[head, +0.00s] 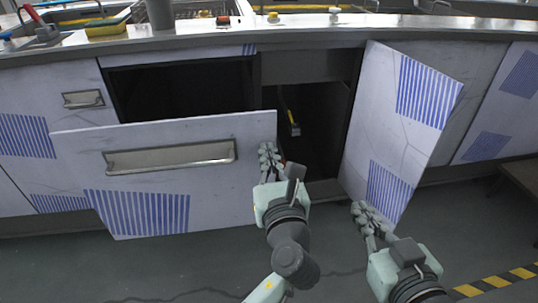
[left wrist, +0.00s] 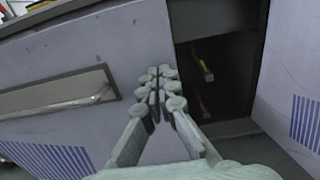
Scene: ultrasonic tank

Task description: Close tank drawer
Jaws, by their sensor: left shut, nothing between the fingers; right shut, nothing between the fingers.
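The tank drawer (head: 235,131) is pulled out from the counter, with a pale panel front, blue stripes and a long metal handle (head: 170,156). Dark space shows above the front. My left gripper (head: 266,152) is shut and empty at the right edge of the drawer front. In the left wrist view its fingertips (left wrist: 158,72) overlap the panel near that edge; I cannot tell whether they touch. The handle is to their left in that view. My right gripper (head: 362,212) is shut and empty, low in front of the open cabinet door.
A fixed panel with a small handle (head: 84,98) is at left. The countertop (head: 300,32) carries tools and a sponge. Open floor lies in front.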

